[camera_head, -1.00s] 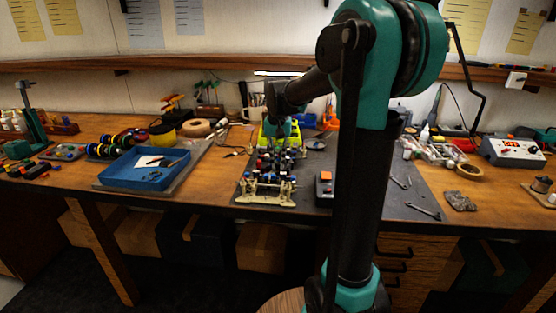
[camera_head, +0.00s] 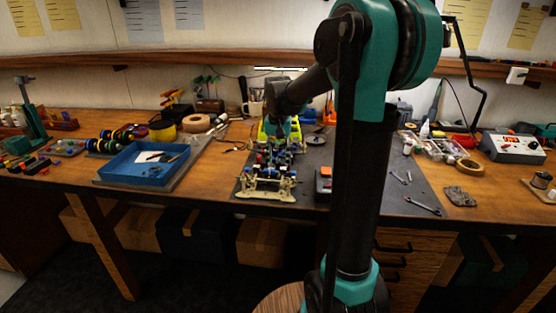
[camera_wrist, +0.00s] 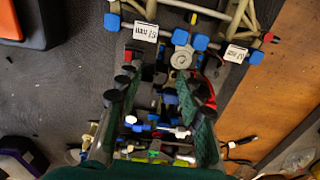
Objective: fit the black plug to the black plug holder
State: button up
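The car chassis (camera_head: 266,183) stands on the dark mat, its pale front frame toward me. In the wrist view the chassis (camera_wrist: 182,58) lies below my gripper, with blue, white and dark fittings. My gripper (camera_wrist: 160,68) points down over it, its two green fingers apart with a clear gap between them. No held part shows in the gap. In the head view my gripper (camera_head: 283,128) is over the rear part of the chassis, its tips hidden. Several small dark parts show between and beyond the fingers. I cannot tell which are the black plug and its holder.
A blue tray (camera_head: 124,178) stands left of the chassis. A black box with an orange top (camera_head: 324,183) stands close on its right. Wrenches (camera_head: 424,208) lie on the right of the mat (camera_head: 400,208). Tape rolls and tools line the back.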

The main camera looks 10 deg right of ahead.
aim_at(278, 163)
notch_tip(278, 163, up, 12)
dwell(0.6)
dwell(0.5)
